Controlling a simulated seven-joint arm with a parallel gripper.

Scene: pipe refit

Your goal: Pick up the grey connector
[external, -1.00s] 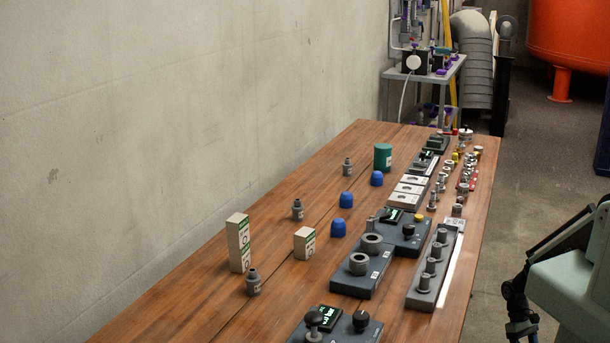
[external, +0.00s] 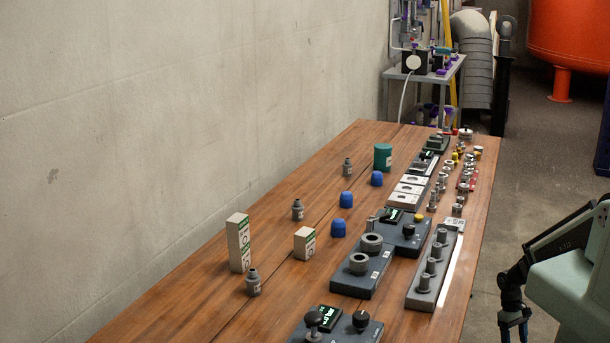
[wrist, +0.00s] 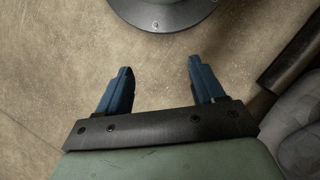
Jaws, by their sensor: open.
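Three small grey connectors with narrow necks stand upright on the wooden table in the external view: one near the front (external: 253,284), one in the middle (external: 297,211) and one farther back (external: 347,168). I cannot tell which one the task means. My gripper (external: 514,334) hangs off the table's right side at the lower right, far from all three; its lower end is close to the picture's edge. In the wrist view my gripper (wrist: 160,70) is open and empty, its two blue fingers apart above the bare floor. No connector shows in that view.
A grey peg rail (external: 424,290) lines the right edge. A wall stands left.

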